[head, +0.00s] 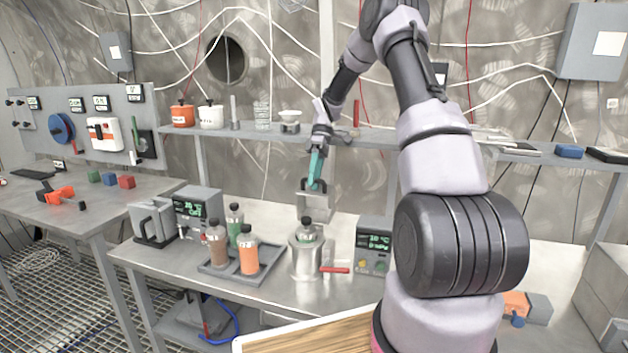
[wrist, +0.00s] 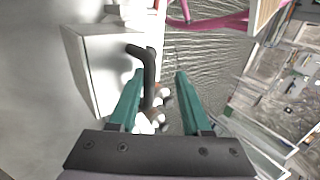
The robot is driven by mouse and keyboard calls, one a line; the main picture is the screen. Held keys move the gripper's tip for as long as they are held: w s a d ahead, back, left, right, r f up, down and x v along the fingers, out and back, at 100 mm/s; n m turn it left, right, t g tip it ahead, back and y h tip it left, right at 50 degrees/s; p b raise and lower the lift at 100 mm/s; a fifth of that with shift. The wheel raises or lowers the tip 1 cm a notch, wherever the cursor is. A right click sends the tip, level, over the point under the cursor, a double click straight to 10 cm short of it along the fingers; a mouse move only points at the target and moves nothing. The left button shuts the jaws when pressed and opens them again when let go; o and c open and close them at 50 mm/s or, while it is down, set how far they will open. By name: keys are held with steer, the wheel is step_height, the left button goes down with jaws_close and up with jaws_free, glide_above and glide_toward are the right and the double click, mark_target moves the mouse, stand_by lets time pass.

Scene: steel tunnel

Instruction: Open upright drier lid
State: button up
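A grey box-shaped part with a dark handle (head: 316,207) stands behind the steel cylinder in the head view. It looks like the upright drier's lid, but I cannot tell how it joins the body. In the wrist view the pale box (wrist: 90,75) is at upper left, with its bent black handle (wrist: 148,75) reaching between my fingertips. My gripper (head: 316,170) has teal fingers pointing down at the handle. In the wrist view my gripper (wrist: 155,88) is open. The fingers stand apart on either side of the handle, with a clear gap to the right one.
A steel cylinder (head: 306,262) holding a dark-capped bottle stands in front, with a red-ended lever. A tray (head: 222,271) of several bottles is to its left, a display unit (head: 374,247) to its right. A shelf (head: 350,138) runs behind my gripper.

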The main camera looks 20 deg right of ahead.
steer(key=shift+r, duration=0.1)
step_height(320, 180, up, 10)
stand_by(0.4)
steer(key=s+a+r+m+t+h, duration=0.2)
steer(key=s+r+m+t, duration=0.45)
steer(key=s+r, duration=0.6)
steer(key=s+r+m+t, duration=0.1)
steer(key=s+m+t, duration=0.5)
steer(key=s, duration=0.8)
steer(key=shift+s+r+m, duration=0.15)
steer(key=shift+s+m, duration=0.2)
steer(key=shift+m, duration=0.9)
